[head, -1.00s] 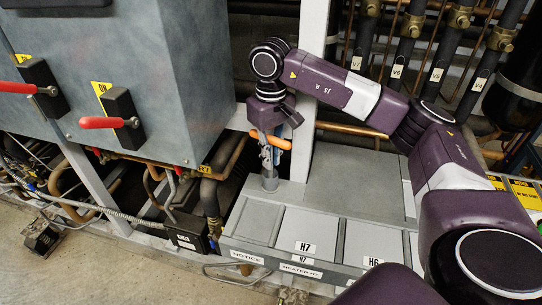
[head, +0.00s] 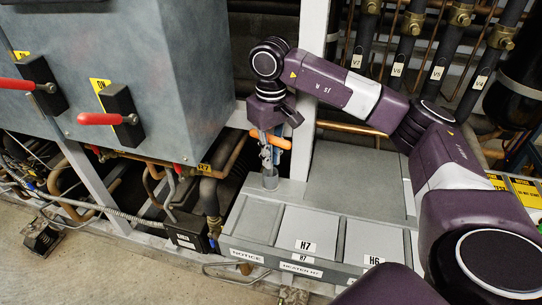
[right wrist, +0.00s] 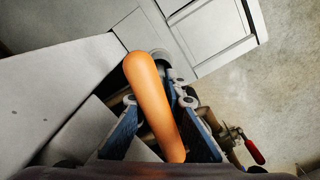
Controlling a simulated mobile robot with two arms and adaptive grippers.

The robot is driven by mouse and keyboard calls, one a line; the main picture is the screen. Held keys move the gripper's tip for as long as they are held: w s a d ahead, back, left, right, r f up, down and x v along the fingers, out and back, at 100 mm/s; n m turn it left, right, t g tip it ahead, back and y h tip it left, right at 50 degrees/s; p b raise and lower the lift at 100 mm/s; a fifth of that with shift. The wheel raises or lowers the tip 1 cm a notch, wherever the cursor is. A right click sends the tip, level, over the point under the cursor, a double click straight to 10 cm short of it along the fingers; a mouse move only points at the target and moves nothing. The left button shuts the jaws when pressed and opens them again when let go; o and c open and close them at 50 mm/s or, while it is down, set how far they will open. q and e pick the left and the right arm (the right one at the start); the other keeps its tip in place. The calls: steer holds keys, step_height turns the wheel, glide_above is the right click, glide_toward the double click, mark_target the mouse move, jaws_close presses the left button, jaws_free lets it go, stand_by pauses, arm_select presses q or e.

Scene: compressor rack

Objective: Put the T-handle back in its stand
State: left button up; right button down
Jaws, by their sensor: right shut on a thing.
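The orange crossbar of the T-handle (head: 277,140) sits between the fingers of my right gripper (head: 267,154), which is shut on it. The bar also shows in the right wrist view (right wrist: 152,100), between the two blue-padded fingers of the right gripper (right wrist: 160,120). The stand, a short grey cup (head: 270,181), is on the left rear of the grey cabinet top, directly below the gripper. Its rim shows partly behind the bar in the right wrist view. The handle's stem is mostly hidden by the fingers, so I cannot tell how deep it is in the cup. My left gripper is not in view.
The grey cabinet top (head: 355,180) has flat lids labelled H7 and H6. A white upright post (head: 312,60) stands close behind my right gripper. A large grey box (head: 140,70) with red levers is at the left. Pipes with valves run along the back right.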

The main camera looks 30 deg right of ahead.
steer(key=c, duration=1.9)
jaws_free()
steer(key=shift+c, duration=0.2)
step_height(320, 180, up, 12)
steer(key=shift+r, duration=0.1)
